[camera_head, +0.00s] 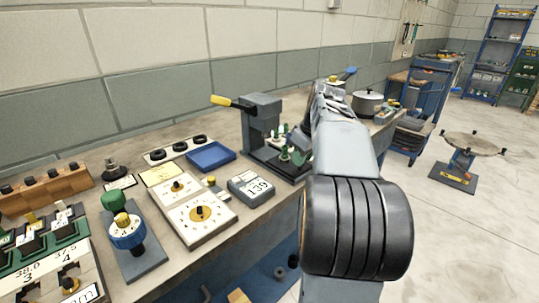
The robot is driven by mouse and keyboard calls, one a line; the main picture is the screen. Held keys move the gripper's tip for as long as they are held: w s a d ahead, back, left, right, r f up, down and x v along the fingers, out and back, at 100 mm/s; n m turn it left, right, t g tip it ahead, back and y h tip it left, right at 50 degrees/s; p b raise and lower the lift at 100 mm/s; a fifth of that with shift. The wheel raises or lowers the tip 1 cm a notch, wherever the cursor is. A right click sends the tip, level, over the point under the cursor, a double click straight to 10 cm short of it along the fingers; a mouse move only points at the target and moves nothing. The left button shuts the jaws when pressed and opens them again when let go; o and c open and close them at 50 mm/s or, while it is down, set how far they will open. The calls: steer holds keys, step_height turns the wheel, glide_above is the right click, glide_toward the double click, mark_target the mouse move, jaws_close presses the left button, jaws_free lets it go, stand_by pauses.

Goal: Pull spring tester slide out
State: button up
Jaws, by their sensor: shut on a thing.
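A dark grey press-like device (262,112) with a yellow-tipped lever stands on the bench just left of my arm. I take it to be the spring tester. Its low dark base (262,158) carries green-footed pieces (298,157) that look like part of the slide. My arm covers the right side of this device. A dark part of my gripper (306,138) shows at the arm's left edge, close by the green-footed pieces. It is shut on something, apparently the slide. The fingertips and the exact grip are hidden, and how far the slide stands out cannot be told.
A grey box reading 139 (251,188), a white dial panel (199,212), a blue tray (211,156) and a blue-and-green knob unit (128,232) stand left of the device. A pot (367,103) is beyond my arm. Open floor lies right, with a round-topped stand (470,146).

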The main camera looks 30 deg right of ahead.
steer(key=shift+s, duration=0.25)
stand_by(0.3)
steer(key=shift+s+d, duration=0.25)
steer(key=shift+s, duration=0.95)
steer(key=o, duration=1.5)
steer(key=shift+c, duration=0.2)
steer(key=shift+r, duration=0.15)
step_height(320, 180, up, 7)
steer(key=p, duration=0.6)
